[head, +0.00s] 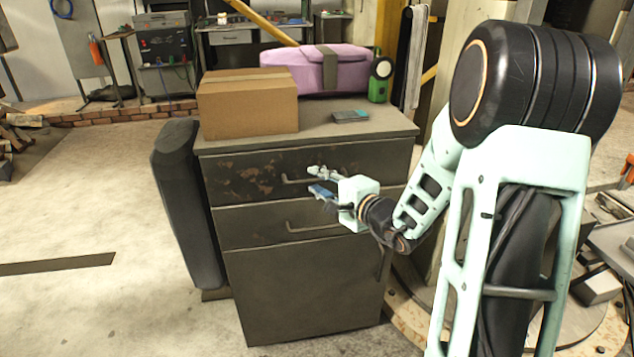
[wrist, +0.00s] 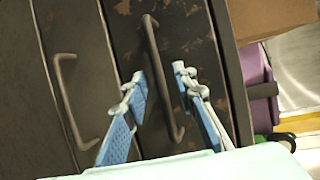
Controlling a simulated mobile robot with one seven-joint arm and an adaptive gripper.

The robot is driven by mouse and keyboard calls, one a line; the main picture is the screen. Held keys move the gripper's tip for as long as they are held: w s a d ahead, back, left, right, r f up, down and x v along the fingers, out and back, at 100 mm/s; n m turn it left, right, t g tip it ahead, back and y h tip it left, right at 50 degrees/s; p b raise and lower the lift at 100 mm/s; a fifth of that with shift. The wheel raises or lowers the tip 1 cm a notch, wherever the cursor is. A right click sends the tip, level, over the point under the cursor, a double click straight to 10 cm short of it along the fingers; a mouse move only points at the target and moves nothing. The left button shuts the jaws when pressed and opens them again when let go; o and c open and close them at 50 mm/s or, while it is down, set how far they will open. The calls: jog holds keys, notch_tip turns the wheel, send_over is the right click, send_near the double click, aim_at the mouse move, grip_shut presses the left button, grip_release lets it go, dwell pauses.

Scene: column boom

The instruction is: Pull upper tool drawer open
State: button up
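The upper tool drawer (head: 240,176) is the dark, rust-worn top front of a cabinet and looks closed. Its bar handle (wrist: 152,50) runs lengthwise through the wrist view and passes between my fingertips there. My gripper (head: 318,181) is open in front of the drawer, by the handle's right part, which it partly hides in the head view. The open gripper also shows in the wrist view (wrist: 159,74), one blue-padded finger on each side of the handle. I cannot tell whether the fingers touch it. The lower drawer (head: 250,226) with its own handle (wrist: 66,95) is just below.
On the cabinet top (head: 330,132) stand a cardboard box (head: 248,104), a pink case (head: 300,73), a green-black device (head: 380,82) and a small flat device (head: 350,116). A dark padded slab (head: 186,205) leans at the cabinet's left side. The floor (head: 90,215) further left is mostly clear.

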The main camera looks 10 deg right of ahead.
jog(key=shift+w+a, duration=0.15)
jog(key=shift+w, duration=0.25)
jog(key=shift+c, duration=0.4)
grip_shut()
